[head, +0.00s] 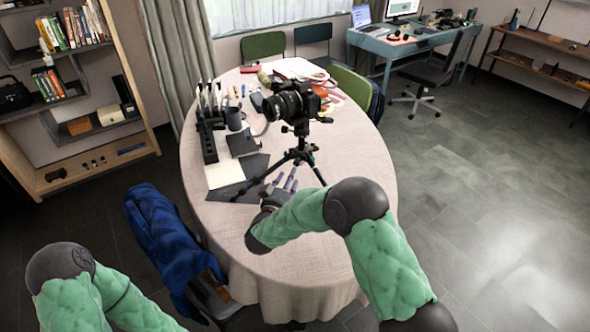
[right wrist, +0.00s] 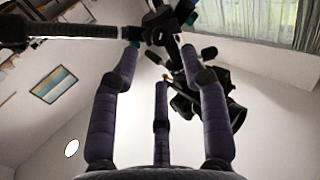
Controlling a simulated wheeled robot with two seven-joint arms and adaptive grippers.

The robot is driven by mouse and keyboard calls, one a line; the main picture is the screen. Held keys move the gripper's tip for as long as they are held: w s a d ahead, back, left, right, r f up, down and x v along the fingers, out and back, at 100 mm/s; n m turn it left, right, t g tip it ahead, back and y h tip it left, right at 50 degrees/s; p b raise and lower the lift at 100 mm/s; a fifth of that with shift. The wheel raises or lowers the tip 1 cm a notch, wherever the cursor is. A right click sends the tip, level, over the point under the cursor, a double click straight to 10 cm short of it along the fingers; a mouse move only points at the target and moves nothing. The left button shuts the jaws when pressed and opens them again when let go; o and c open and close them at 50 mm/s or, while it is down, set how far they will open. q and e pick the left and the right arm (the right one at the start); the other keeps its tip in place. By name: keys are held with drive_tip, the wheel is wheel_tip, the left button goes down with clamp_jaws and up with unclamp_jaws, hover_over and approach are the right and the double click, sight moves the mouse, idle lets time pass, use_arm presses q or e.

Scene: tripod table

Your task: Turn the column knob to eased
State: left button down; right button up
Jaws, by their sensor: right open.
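A black camera (head: 290,103) sits on a small black tripod (head: 298,154) with spread legs on the table. My right gripper (head: 287,179) is low beside the tripod on its near side, fingers pointing up toward it. In the right wrist view, its purple fingers (right wrist: 163,62) are apart and nothing is between them. The tripod's upper parts (right wrist: 168,22) show beyond the fingertips, with the camera (right wrist: 228,108) behind the right finger. I cannot tell for sure which small part is the column knob, or its setting. My left arm shows at the lower left; its gripper is out of view.
The oval table (head: 345,215) has a pale cloth, clear in front and at right. A black rack (head: 208,140), a dark box (head: 243,143) and dark sheets (head: 255,168) lie left of the tripod. A chair with a blue garment (head: 165,235) stands at the table's near left.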

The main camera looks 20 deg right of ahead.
sight(296, 164)
drive_tip(key=b+x, duration=0.1)
drive_tip(key=x, duration=0.4)
drive_tip(key=shift+w+d+f, duration=0.1)
drive_tip(key=shift+w+f, duration=0.05)
drive_tip(key=shift+w+d+b, duration=0.3)
drive_tip(key=shift+w+b, duration=0.05)
drive_tip(key=shift+w, duration=0.15)
clamp_jaws()
